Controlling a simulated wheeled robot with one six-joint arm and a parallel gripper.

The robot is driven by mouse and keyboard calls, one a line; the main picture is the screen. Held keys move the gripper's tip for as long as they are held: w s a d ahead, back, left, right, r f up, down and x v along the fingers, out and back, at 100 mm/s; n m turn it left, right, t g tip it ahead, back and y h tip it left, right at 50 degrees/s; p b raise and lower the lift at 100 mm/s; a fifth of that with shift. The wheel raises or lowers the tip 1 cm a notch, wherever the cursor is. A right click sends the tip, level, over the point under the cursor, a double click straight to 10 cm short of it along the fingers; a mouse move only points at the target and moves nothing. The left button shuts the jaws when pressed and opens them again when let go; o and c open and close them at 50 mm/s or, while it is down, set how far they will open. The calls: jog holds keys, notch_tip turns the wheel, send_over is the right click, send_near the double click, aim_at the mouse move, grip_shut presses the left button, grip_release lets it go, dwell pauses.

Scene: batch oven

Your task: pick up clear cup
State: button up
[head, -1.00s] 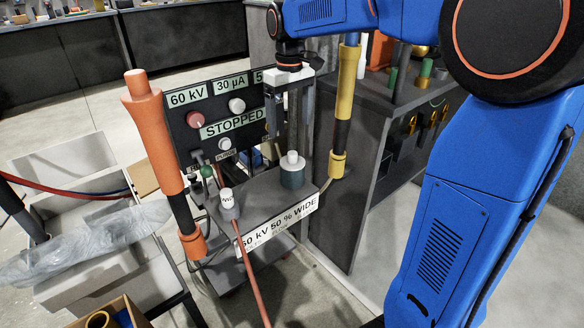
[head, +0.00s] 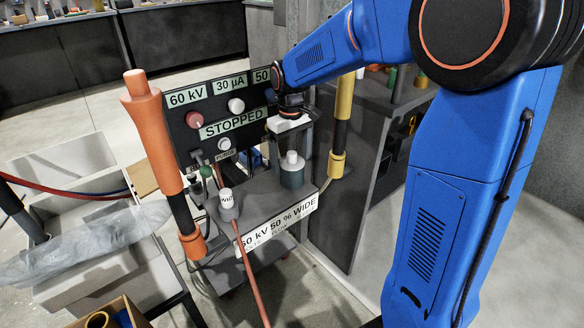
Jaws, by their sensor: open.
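I cannot make out a clear cup in the head view. My gripper (head: 290,148) points down in front of the right part of the control panel, above the back of the cart's grey shelf. Its jaws are open, with a finger showing on each side, and I see nothing held between them. A dark grey-green canister with a white cap (head: 292,172) stands upright on the shelf, in front of the gripper in the picture. It overlaps the lower gripper area, so what lies behind it is hidden.
The control panel (head: 228,130) reads STOPPED. An orange post (head: 155,135) and a yellow-black post (head: 341,135) flank the shelf. A dark bench (head: 352,190) stands right.

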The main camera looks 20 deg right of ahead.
jog(key=shift+d+f, duration=0.15)
jog(key=shift+f, duration=0.95)
jog(key=shift+d+f, duration=0.1)
jog(key=shift+f, duration=1)
jog(key=c, duration=1.1)
jog(key=shift+c, duration=0.2)
